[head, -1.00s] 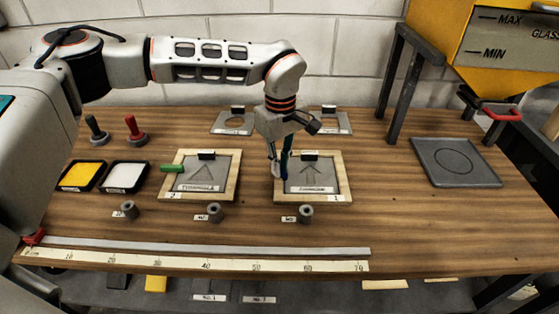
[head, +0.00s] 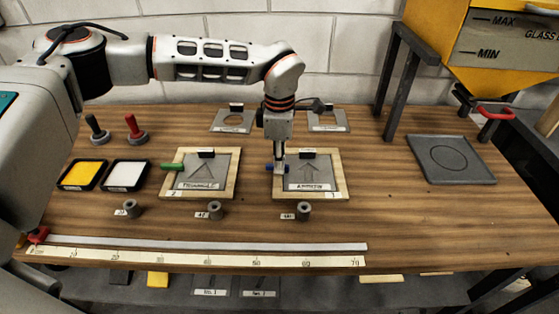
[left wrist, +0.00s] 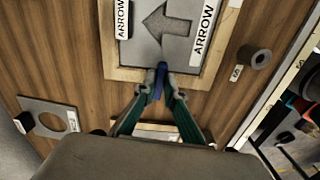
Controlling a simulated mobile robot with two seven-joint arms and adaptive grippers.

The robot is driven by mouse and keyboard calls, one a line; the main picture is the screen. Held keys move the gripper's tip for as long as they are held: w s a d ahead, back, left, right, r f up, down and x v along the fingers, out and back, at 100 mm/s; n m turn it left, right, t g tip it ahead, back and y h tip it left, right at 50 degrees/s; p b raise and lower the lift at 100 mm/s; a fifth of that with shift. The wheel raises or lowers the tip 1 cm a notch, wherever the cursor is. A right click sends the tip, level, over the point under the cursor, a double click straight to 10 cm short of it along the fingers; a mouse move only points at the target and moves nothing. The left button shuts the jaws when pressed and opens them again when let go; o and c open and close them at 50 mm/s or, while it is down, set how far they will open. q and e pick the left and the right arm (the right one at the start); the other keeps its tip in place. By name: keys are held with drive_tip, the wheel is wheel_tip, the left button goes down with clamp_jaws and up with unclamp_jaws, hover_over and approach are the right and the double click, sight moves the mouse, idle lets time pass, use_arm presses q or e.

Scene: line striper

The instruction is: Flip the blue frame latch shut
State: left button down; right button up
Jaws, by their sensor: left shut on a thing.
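The blue latch (head: 270,168) lies across the left side of the wooden frame (head: 342,174) that holds the arrow plate (head: 312,172). My left gripper (head: 279,168) points down at this side and is shut on the latch. In the left wrist view the blue latch (left wrist: 160,82) sits between the two teal fingertips (left wrist: 161,94), crossing the frame edge. The fingertips hide part of it, so I cannot tell whether it is fully seated. My right gripper is not in view.
The triangle frame (head: 234,180) with its green latch (head: 171,167) stands to the left. Small grey cylinders (head: 303,210) line the front, before a ruler strip (head: 200,255). A grey tray (head: 452,160) lies right, near the yellow hopper (head: 450,40). Wood between is clear.

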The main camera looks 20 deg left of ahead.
use_arm(q)
drive_tip(key=shift+n, duration=0.5)
drive_tip(key=c, duration=2.1)
unclamp_jaws()
wheel_tip(320, 180, up, 12)
